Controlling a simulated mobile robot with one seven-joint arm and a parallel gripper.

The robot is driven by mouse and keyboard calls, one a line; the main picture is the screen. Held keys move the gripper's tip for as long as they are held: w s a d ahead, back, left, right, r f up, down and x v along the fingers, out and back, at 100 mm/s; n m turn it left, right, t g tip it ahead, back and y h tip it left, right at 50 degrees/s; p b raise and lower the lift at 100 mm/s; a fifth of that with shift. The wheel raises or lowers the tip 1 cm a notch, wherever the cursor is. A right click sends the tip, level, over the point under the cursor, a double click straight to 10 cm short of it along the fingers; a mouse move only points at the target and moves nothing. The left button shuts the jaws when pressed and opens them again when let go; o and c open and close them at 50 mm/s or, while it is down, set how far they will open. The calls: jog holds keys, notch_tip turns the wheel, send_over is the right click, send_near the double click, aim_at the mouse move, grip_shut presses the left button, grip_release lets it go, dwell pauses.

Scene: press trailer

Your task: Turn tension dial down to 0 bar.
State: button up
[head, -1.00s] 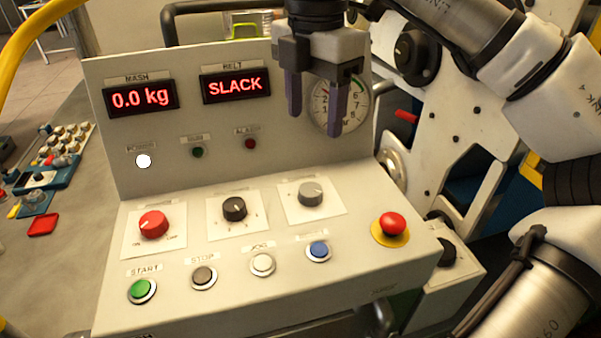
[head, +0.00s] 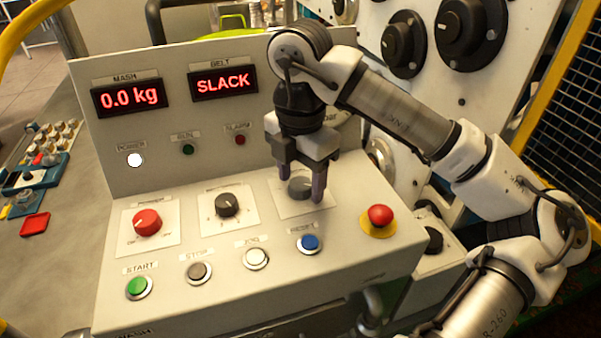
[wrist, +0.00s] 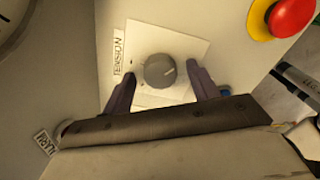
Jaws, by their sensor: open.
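The tension dial is a grey round knob (wrist: 159,70) on a white square plate (wrist: 180,41), with the label TENSION (wrist: 119,53) beside it in the wrist view. In the head view the grey knob (head: 300,186) is partly hidden behind my fingers. My gripper (head: 301,193) is open and points down over the dial. In the wrist view the two dark fingers (wrist: 162,88) stand on either side of the knob, with gaps showing. I cannot tell whether the fingertips reach down to knob height. The gauge (head: 343,130) is mostly hidden behind my arm.
A red emergency button (head: 380,215) on a yellow base sits right of the dial. A black knob (head: 227,204) and a red knob (head: 147,221) sit to its left. A blue button (head: 309,243) is in front. Displays read 0.0 kg (head: 130,96) and SLACK (head: 223,82).

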jog(key=shift+c, duration=0.2)
jog(key=c, duration=0.9)
jog(key=shift+c, duration=0.2)
jog(key=shift+f+n+b, duration=0.1)
jog(key=shift+n+b, duration=0.2)
jog(key=shift+b, duration=0.1)
